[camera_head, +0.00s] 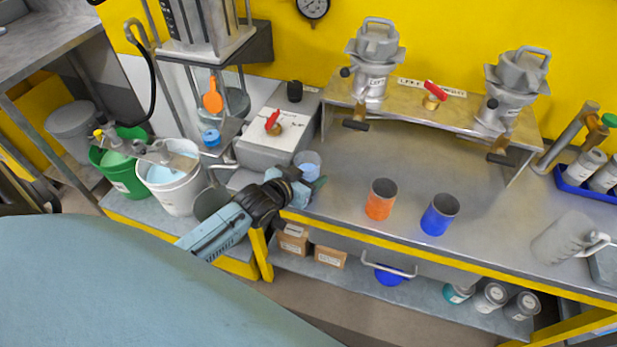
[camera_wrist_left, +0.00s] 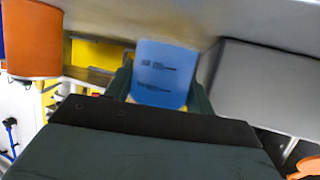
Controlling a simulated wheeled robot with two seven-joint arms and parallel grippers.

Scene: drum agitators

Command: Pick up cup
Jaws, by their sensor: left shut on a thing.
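A light blue cup (camera_head: 308,164) stands at the left end of the metal bench, beside the grey box. It also shows in the left wrist view (camera_wrist_left: 165,75), between the two dark fingers of my left gripper (camera_wrist_left: 160,90). In the head view my left gripper (camera_head: 306,186) is shut on this cup, and its fingers partly hide it. I cannot tell whether the cup touches the bench. An orange cup (camera_head: 380,203) and a dark blue cup (camera_head: 438,217) stand upright on the bench to the right. My right gripper is not in view.
A grey box (camera_head: 268,140) with a red-handled valve stands close behind the light blue cup. Green (camera_head: 122,175) and white (camera_head: 170,185) buckets are at the left. A grey pitcher (camera_head: 563,238) stands at the right.

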